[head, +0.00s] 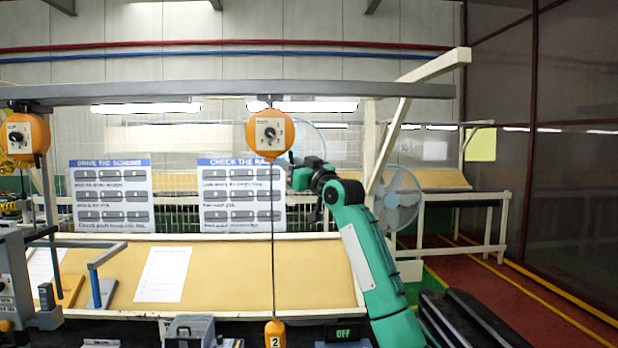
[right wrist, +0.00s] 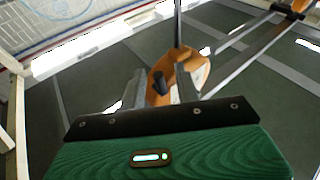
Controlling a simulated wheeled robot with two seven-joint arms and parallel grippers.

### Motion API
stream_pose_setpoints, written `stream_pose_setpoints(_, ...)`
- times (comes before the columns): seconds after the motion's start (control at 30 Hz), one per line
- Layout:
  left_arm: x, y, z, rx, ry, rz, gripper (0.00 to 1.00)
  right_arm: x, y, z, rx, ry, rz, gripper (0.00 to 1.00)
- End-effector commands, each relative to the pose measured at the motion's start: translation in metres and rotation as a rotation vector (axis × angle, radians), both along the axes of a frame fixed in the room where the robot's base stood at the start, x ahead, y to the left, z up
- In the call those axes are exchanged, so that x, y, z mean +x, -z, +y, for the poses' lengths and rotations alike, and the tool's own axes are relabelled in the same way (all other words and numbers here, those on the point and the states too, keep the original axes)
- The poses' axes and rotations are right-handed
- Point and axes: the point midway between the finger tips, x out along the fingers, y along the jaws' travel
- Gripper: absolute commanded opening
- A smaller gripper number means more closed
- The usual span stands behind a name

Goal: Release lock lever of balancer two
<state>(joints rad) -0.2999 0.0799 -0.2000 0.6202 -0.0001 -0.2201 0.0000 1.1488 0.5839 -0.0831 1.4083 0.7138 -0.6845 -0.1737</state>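My right arm reaches up from the lower right, and my right gripper (head: 297,170) is just below and right of the balancer's housing, seen small and partly dark. In the right wrist view the orange housing (right wrist: 186,70) shows beyond the dark front edge of my gripper, with a small black lever (right wrist: 160,82) on it. I see no contact with the lever. My left gripper is not in view.
A second orange balancer (head: 27,134) hangs at the far left of the rail (head: 200,93). A tan sloped bench board (head: 225,270) with a paper sheet (head: 163,274) lies below. A fan (head: 397,198) stands behind my right arm. Air around the balancer's front is clear.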

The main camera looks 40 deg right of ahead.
Motion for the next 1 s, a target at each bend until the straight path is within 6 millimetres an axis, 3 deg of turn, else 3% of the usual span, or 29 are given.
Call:
stream_pose_setpoints(0.3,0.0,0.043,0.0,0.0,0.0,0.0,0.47,-0.06,0.025,-0.005,-0.003,0.003,-0.001,0.32)
stream_pose_setpoints(0.6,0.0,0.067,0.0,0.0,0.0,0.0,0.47,-0.11,0.036,-0.008,-0.002,0.003,0.0,0.32)
stream_pose_setpoints(1.0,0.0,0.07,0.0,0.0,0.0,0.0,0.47,-0.123,0.037,-0.008,0.0,0.001,0.0,0.32)
